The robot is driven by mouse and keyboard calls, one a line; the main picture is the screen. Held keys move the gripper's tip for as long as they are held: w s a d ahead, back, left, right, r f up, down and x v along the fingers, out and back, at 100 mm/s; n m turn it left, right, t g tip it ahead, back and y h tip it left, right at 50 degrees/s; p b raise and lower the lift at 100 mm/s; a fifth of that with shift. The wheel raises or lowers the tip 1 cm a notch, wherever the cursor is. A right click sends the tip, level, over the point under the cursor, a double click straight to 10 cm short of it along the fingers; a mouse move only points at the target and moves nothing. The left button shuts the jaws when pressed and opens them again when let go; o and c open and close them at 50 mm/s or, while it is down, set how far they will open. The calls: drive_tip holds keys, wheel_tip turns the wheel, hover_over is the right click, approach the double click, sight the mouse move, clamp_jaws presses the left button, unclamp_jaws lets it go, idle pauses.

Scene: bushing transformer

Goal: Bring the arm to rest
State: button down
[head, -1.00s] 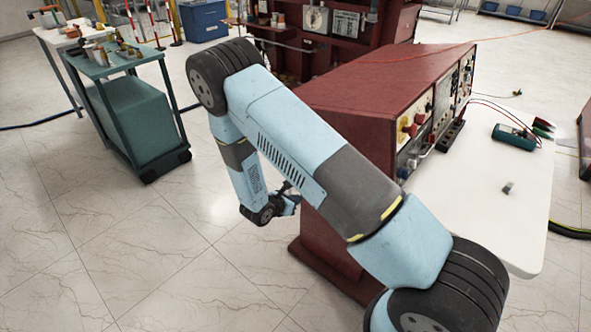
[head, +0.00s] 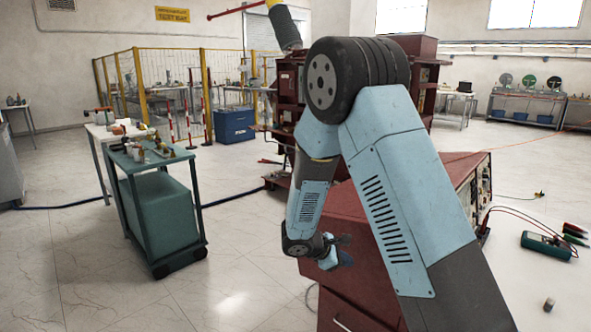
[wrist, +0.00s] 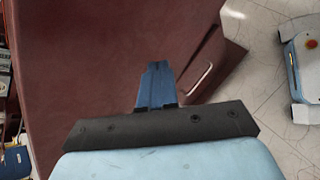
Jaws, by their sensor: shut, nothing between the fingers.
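My arm rises from the lower right of the head view, bends at a large dark joint and hangs down. The cabinet's red surface (wrist: 95,60) lies behind the fingers. I cannot tell the exact gap between them.
A teal cart (head: 165,215) with small items stands at the left on open tiled floor. A green multimeter (head: 546,245) and a small grey piece (head: 548,305) lie on the white top at the right. A blue box (head: 235,125) stands further back.

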drive_tip(key=s+d+r+m+g+y, duration=0.1)
drive_tip(key=s+d+r+m, duration=0.25)
drive_tip(key=r, duration=0.25)
drive_tip(key=s+d+r+m+y, duration=0.2)
drive_tip(key=s+r+m, duration=0.15)
drive_tip(key=r, duration=0.25)
drive_tip(key=s+d+r+m+g+y, duration=0.1)
drive_tip(key=s+d+r+m, duration=0.15)
drive_tip(key=s+r, duration=0.35)
drive_tip(key=s+r+m+t+y, duration=0.3)
drive_tip(key=s+r+m+y, duration=0.2)
drive_tip(key=s+r, duration=0.7)
drive_tip(key=s+m, duration=0.2)
drive_tip(key=s, duration=0.2)
drive_tip(key=shift+d, duration=0.35)
